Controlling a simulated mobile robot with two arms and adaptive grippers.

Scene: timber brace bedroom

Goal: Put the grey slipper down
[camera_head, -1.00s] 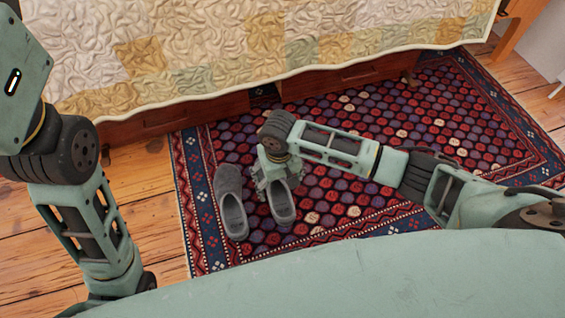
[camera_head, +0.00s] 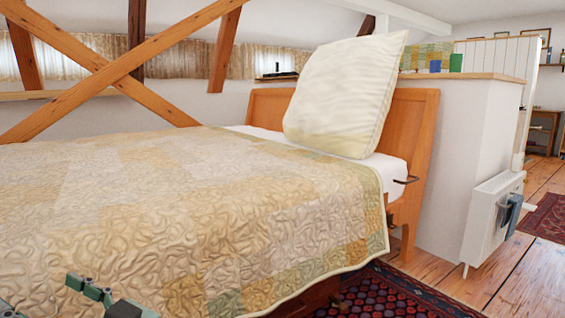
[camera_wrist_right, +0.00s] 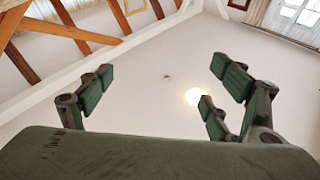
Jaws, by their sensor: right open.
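The grey slipper is in neither current view. My right gripper (camera_wrist_right: 165,95) is open and empty in the right wrist view. Its green fingers stand wide apart, with only ceiling and wall between them. Green finger parts (camera_head: 105,297) also show at the bottom left edge of the head view, in front of the quilt.
The bed's patchwork quilt (camera_head: 200,210) fills the left and middle. A cream pillow (camera_head: 345,95) leans at the wooden headboard (camera_head: 418,150). The patterned rug (camera_head: 400,298) shows at the bottom. A white heater (camera_head: 490,220) stands right. Crossed timber braces (camera_head: 110,70) rise behind the bed.

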